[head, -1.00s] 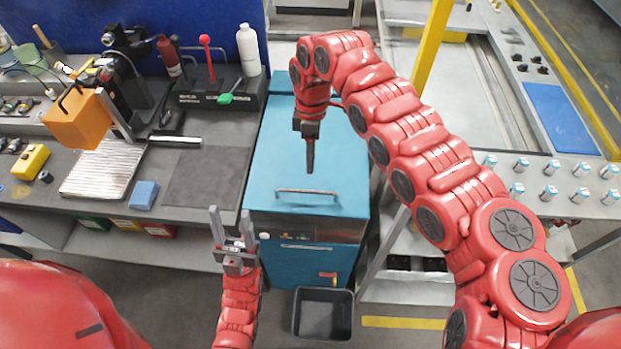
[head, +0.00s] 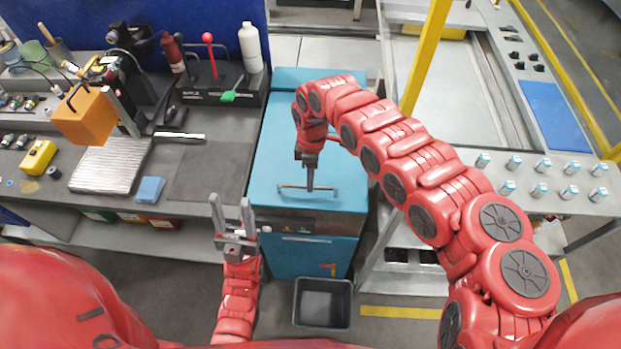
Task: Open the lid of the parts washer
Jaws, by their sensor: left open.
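The parts washer (head: 300,247) is a blue cabinet with a blue lid (head: 273,150), which lies shut. A metal bar handle (head: 328,189) runs across the front part of the lid. My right gripper (head: 310,187) points down at the middle of the handle. Its fingers overlap the bar in the head view. I cannot tell whether they grip it or whether they are apart. My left gripper (head: 231,205) is open and empty, with its fingers pointing up. It is left of the washer's front, in front of the bench edge.
A workbench (head: 215,130) on the left carries an orange block (head: 84,116), a white bottle (head: 249,48) and a red-knobbed lever (head: 208,40). A black bin (head: 322,302) stands on the floor before the washer. A yellow post (head: 424,55) rises at the washer's right.

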